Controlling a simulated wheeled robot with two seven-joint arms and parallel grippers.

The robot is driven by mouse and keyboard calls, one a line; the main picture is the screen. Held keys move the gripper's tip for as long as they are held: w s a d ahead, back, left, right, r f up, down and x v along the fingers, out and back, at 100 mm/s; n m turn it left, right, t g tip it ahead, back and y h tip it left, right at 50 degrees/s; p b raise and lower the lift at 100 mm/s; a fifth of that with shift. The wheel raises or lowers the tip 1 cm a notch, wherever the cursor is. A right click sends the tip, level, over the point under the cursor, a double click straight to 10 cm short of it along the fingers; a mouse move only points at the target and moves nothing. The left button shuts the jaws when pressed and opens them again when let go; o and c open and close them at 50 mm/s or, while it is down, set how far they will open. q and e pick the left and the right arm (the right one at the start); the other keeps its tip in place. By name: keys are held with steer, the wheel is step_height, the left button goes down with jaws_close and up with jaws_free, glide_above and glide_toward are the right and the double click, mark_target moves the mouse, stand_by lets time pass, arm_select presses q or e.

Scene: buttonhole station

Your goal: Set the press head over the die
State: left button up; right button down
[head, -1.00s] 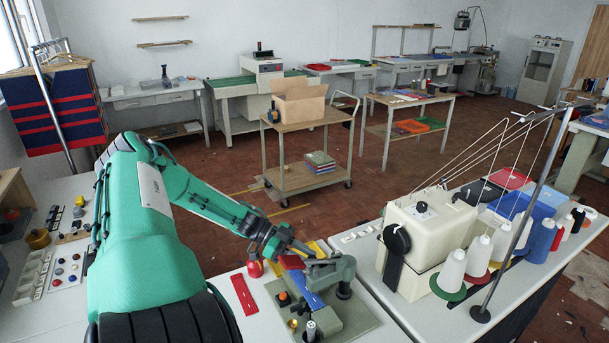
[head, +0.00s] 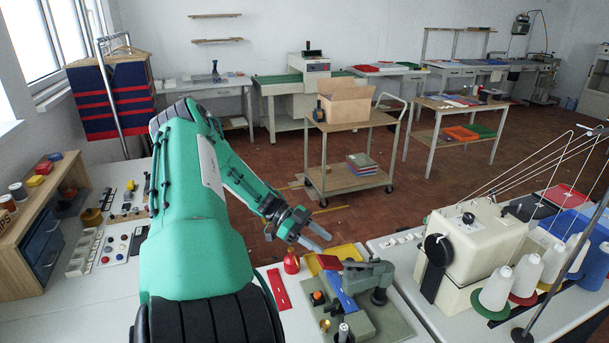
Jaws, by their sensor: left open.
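The press stands on a grey-green base plate (head: 393,328) on the white table at lower middle. Its grey-green press head (head: 362,276) is an arm on a post at the right of the plate. A blue strip (head: 341,290) lies on the plate to the left of the head. The die cannot be made out clearly. My left gripper (head: 318,240) is open and empty, above and behind the press, apart from it, with its fingers pointing right. My right gripper is not in view.
A cream sewing machine (head: 466,255) and thread cones (head: 497,283) stand to the right. Button trays (head: 85,250) are at left.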

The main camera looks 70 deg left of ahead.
arm_select(q)
steer(key=v, duration=0.5)
steer(key=shift+s+a+r+b, duration=0.1)
steer(key=shift+s+a+b, duration=0.15)
steer(key=shift+b, duration=0.1)
steer(key=shift+w, duration=0.1)
